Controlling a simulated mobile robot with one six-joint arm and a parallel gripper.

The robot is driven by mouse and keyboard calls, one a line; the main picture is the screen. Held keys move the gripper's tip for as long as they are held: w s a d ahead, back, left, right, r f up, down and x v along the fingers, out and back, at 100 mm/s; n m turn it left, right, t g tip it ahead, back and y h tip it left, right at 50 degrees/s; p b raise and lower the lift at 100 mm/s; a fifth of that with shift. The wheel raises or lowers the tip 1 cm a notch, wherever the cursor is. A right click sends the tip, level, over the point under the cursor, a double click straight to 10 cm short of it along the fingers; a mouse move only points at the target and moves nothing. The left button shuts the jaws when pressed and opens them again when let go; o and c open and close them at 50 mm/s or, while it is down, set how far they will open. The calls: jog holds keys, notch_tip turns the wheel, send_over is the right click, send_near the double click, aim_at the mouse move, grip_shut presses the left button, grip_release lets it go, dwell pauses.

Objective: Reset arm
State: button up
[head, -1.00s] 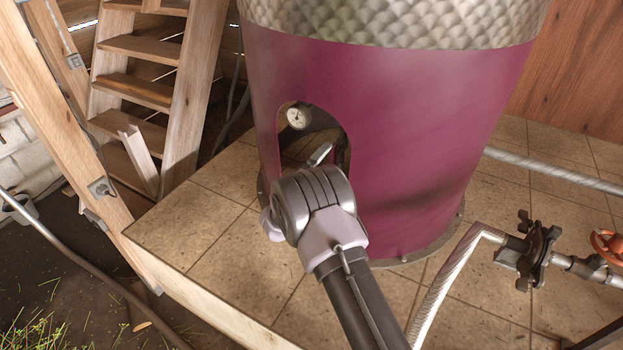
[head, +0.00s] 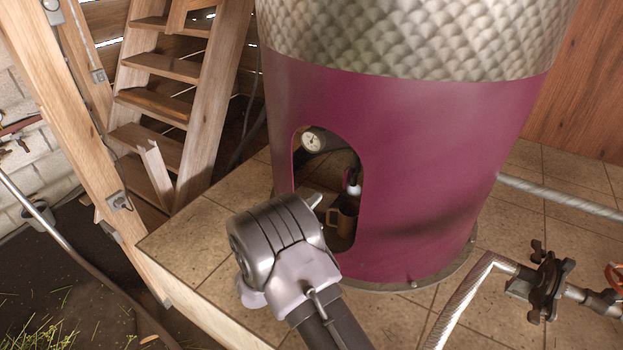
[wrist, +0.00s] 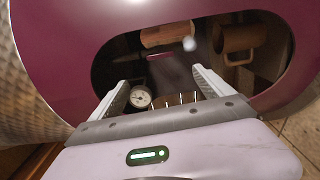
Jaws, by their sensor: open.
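My gripper (wrist: 162,82) is open in the wrist view, its two pale fingers apart with nothing between them. It faces the arched opening of the purple still (head: 430,170). In the head view my wrist hides most of the gripper; only a pale finger end shows just in front of the opening. A brown mug (head: 342,220) stands inside the opening, low on the right. It also shows at the upper right of the wrist view (wrist: 240,40), apart from the fingers.
A round dial gauge (head: 313,141) sits inside the opening at upper left. A small tap with a pale end (head: 353,186) hangs above the mug. A black valve (head: 540,287) on a pipe stands at right. Wooden steps (head: 165,67) and a post stand at left.

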jog(key=w+r+m+y+b, duration=0.2)
jog(key=w+r+m+y, duration=0.1)
jog(key=r+m, duration=0.25)
jog(key=s+d+r+m+g+y+b, duration=0.1)
jog(key=s+r+m+y, duration=0.1)
jog(key=s+r+y, duration=0.3)
jog(key=s+d+r+m+g+y+b, duration=0.1)
jog(key=s+r+m+g+y, duration=0.15)
jog(key=r, duration=0.45)
jog(key=s+d+f+m+g, duration=0.1)
jog(key=s+m+g, duration=0.1)
jog(key=s, duration=0.8)
jog(key=s+d+f+m+g+y+b, duration=0.1)
jog(key=s+d+f+m, duration=0.1)
jog(key=s, duration=0.9)
jog(key=s+d+f+m+g+b, duration=0.1)
jog(key=s+d+m+g, duration=0.1)
jog(key=s, duration=0.8)
jog(key=shift+s+f+g, duration=0.15)
jog(key=shift+f+g, duration=0.1)
jog(key=shift+g, duration=0.1)
jog(key=shift+d+y, duration=0.1)
jog(key=shift+y, duration=0.15)
